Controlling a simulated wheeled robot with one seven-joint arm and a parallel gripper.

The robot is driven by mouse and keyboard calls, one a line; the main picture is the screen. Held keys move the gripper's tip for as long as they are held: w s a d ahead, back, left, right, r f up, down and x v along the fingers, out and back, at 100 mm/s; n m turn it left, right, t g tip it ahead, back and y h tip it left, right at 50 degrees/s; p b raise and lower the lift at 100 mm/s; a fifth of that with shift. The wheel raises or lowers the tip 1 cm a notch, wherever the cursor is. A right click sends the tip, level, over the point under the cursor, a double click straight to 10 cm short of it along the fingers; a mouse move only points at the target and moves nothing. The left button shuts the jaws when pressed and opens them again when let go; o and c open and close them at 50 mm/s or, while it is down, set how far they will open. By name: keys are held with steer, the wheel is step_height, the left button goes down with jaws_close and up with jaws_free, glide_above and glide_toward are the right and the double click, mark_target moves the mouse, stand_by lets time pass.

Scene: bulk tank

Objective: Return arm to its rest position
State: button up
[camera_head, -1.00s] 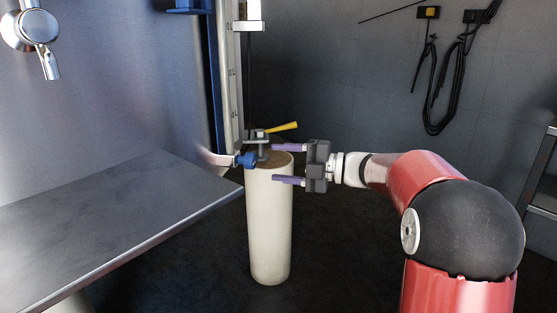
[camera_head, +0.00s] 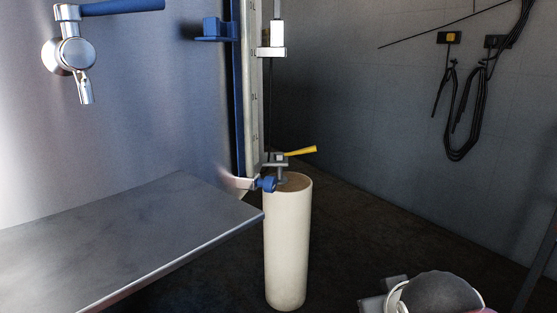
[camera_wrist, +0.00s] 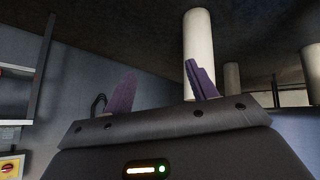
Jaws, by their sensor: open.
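My gripper shows in the wrist view (camera_wrist: 163,92), with its two purple fingers spread apart and nothing between them. In the head view only a small part of my arm shows at the bottom right edge, and the fingers are out of that picture. A yellow-handled valve (camera_head: 295,154) with a blue fitting sits at the top of a cream cylindrical post (camera_head: 287,245). My arm is apart from both.
A steel shelf (camera_head: 130,230) juts out at the left in front of the steel tank wall (camera_head: 150,110). A tap (camera_head: 75,55) is on that wall. Black cables (camera_head: 462,115) hang on the tiled wall at the right. Dark floor lies between post and wall.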

steer(key=s+a+f+m+g+y, duration=0.1)
steer(key=s+a+f+g, duration=0.1)
steer(key=s+f, duration=0.3)
step_height(320, 180, up, 14)
steer(key=s+p, duration=0.2)
steer(key=p, duration=1)
steer(key=shift+a+f+p, duration=0.25)
steer(key=shift+p, duration=0.1)
